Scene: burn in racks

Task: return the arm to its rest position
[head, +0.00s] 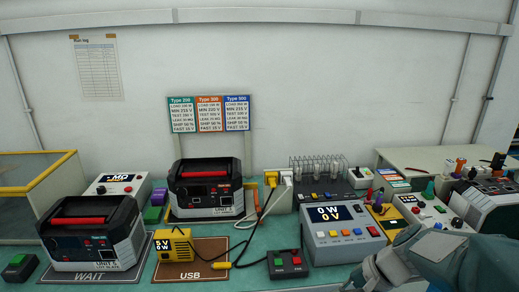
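Part of my arm, grey-green, fills the lower right corner of the head view. The end nearest the bench, which looks like my gripper (398,266), is low at the right, in front of the grey meter box. Its fingers are not clear, so I cannot tell whether it is open or shut. I see nothing held in it.
Two black power units with red handles stand on the bench, one on the WAIT mat (90,277), one further back (205,190). A yellow meter (173,245) sits on the USB mat (215,250). A grey meter box (340,250) and button box (288,264) are nearer my arm.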

